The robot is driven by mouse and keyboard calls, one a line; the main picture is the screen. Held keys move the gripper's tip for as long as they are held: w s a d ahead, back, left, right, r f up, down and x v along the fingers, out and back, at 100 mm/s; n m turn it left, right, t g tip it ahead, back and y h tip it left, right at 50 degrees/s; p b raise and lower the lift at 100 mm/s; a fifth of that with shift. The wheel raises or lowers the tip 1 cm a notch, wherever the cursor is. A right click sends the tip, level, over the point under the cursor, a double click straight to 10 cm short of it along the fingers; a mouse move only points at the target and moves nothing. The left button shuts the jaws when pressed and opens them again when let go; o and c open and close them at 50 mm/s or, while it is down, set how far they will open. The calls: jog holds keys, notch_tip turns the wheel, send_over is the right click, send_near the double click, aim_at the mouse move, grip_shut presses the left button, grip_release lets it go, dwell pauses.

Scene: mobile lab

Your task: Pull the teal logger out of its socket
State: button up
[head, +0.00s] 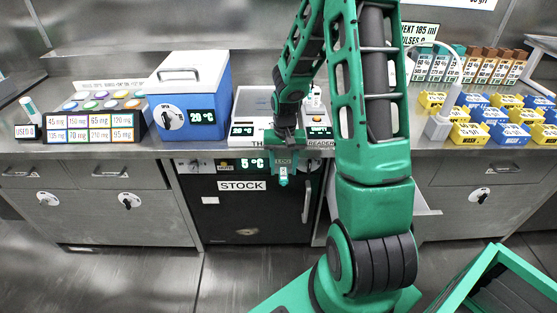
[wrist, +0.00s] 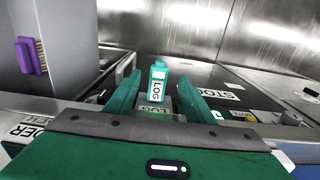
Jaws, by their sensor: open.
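The teal logger (wrist: 157,82), a small block with a white LOG label, shows in the wrist view between the two green fingers of my gripper (wrist: 158,78). The fingers are open, with a visible gap on each side of it. Behind its lower end is a grey socket (wrist: 170,110), also marked LOG and partly hidden. I cannot tell how deep the logger sits. In the head view the logger (head: 283,177) shows in front of the black STOCK cabinet's top, just below my gripper (head: 283,158).
A reader (head: 243,130) stands on the counter behind my gripper. A blue and white cold box (head: 190,97) is left of it. The STOCK cabinet (head: 245,210) has a handle on its right. Yellow and blue blocks (head: 468,132) fill the right counter. The floor in front is clear on the left.

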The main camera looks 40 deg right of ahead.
aim_at(284, 184)
jog(key=shift+f, duration=2.2)
jog(key=c, duration=1.1)
jog(key=shift+s+a, duration=0.4)
jog(key=shift+s, duration=0.2)
jog(key=shift+s+a, duration=0.7)
jog(key=shift+s, duration=0.35)
jog(key=shift+s, duration=0.1)
